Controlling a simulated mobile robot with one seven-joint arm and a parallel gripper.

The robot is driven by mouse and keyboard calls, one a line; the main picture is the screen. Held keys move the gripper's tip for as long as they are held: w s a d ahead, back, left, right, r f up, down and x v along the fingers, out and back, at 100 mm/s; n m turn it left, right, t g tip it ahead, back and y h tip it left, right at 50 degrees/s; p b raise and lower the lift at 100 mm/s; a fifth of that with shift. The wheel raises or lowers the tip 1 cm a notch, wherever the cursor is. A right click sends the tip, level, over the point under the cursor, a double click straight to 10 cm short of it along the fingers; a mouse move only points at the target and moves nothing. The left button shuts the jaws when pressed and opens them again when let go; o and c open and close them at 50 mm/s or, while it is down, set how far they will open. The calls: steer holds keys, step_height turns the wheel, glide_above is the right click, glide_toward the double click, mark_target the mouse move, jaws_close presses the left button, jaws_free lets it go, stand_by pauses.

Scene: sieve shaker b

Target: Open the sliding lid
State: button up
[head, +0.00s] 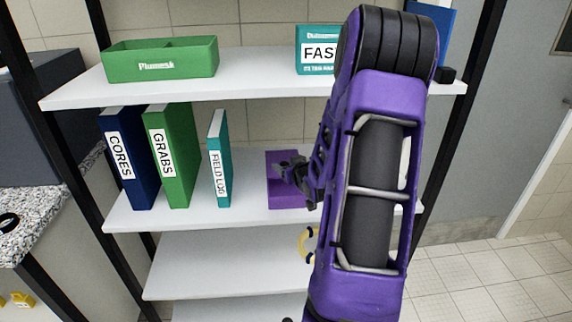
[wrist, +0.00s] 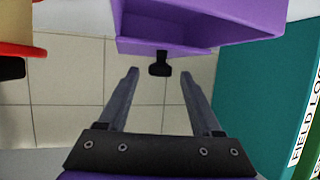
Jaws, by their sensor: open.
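A purple box (head: 284,196) stands on the middle shelf, right of the teal binder. It also shows at the top of the wrist view (wrist: 205,18), with a recessed face and a small black tab (wrist: 160,66) sticking out from its edge. I cannot tell the lid apart from the box body. My gripper (head: 284,171) is in front of the box in the head view, partly covering it. In the wrist view my gripper (wrist: 159,75) is open and empty, its two fingertips to either side of the tab with gaps, not visibly touching it.
The teal FIELD LOG binder (head: 218,160) stands close left of the box; it fills the right of the wrist view (wrist: 245,90). A red and yellow thing (wrist: 20,50) is at the wrist view's left. The upper shelf (head: 260,88) is overhead. My arm hides the shelf's right part.

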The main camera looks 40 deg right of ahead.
steer(key=shift+c, duration=0.2)
jaws_close()
steer(key=shift+w, duration=0.1)
stand_by(1.0)
